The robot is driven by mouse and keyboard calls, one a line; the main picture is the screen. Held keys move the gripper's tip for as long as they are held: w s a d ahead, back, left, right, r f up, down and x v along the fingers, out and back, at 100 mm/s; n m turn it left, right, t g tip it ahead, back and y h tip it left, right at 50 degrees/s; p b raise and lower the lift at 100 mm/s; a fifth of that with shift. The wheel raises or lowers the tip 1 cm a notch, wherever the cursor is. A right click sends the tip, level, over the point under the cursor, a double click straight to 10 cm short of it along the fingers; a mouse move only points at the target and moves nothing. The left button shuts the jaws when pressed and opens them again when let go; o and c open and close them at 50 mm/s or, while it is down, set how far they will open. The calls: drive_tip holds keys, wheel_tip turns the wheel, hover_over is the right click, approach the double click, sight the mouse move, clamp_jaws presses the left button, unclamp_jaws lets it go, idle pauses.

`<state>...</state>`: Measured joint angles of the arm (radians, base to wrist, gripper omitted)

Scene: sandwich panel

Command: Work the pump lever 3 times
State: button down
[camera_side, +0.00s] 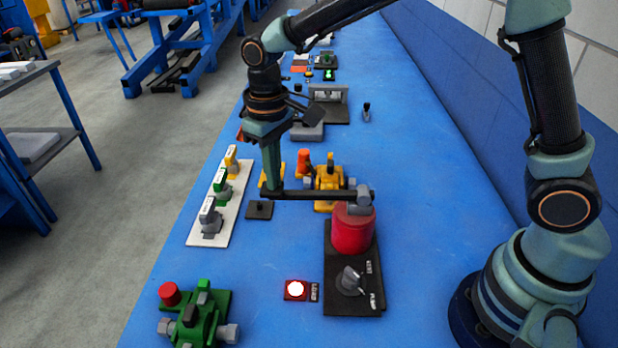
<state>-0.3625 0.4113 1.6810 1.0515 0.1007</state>
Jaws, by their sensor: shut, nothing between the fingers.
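The pump is a red cylinder (352,230) on a black base plate. Its dark lever (315,195) sticks out to the left, about level, from a grey pivot block (361,199) on top. My gripper (272,187) points down, shut and empty, with its fingertips at the lever's free left end. The tips overlap the lever end in the picture; I cannot tell whether they press on it. A grey knob (351,281) stands on the front of the plate beside labels that seem to read VENT and PUMP.
A green valve block (197,318) stands at the front left. A white panel (209,234) with three handles lies at the left edge. A yellow fixture (327,184) stands behind the lever. The blue table (420,215) is clear to the right.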

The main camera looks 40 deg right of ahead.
drive_tip(key=shift+r, duration=2.5)
wheel_tip(320, 180, up, 5)
drive_tip(key=s+d+m+t, duration=0.3)
drive_tip(key=s+d+t, duration=0.2)
drive_tip(key=s+d, duration=0.7)
drive_tip(key=d, duration=0.3)
drive_tip(key=shift+s+d+t, duration=0.25)
drive_tip(key=shift+t, duration=0.05)
